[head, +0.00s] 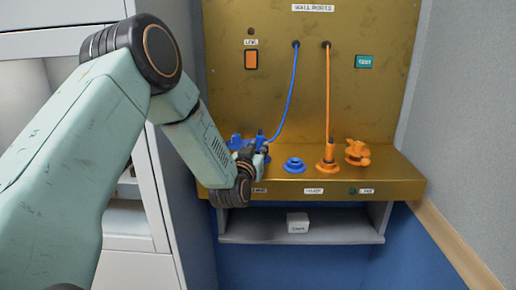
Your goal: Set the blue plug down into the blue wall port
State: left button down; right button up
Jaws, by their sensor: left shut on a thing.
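My left gripper (254,155) is shut on the blue plug (261,138) at the left part of the gold ledge. The gripper hides much of the plug. A blue cable (289,95) runs from the gold back panel down to it. The blue wall port (294,164) is a blue ring on the ledge, to the right of my gripper and apart from it. Nothing stands in the port. My right gripper is out of view.
An orange plug (327,153) with an orange cable (328,90) stands upright in the orange port. An orange knob (357,152) is right of it, and a blue part (236,141) lies left of my gripper. A small white box (297,222) sits on the shelf below.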

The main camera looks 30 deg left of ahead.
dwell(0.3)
pick_arm(q)
jog(key=c, duration=1.1)
grip_release()
jog(key=shift+s, duration=0.15)
jog(key=v, duration=1.1)
jog(key=shift+s+d, duration=0.15)
jog(key=shift+s, duration=0.2)
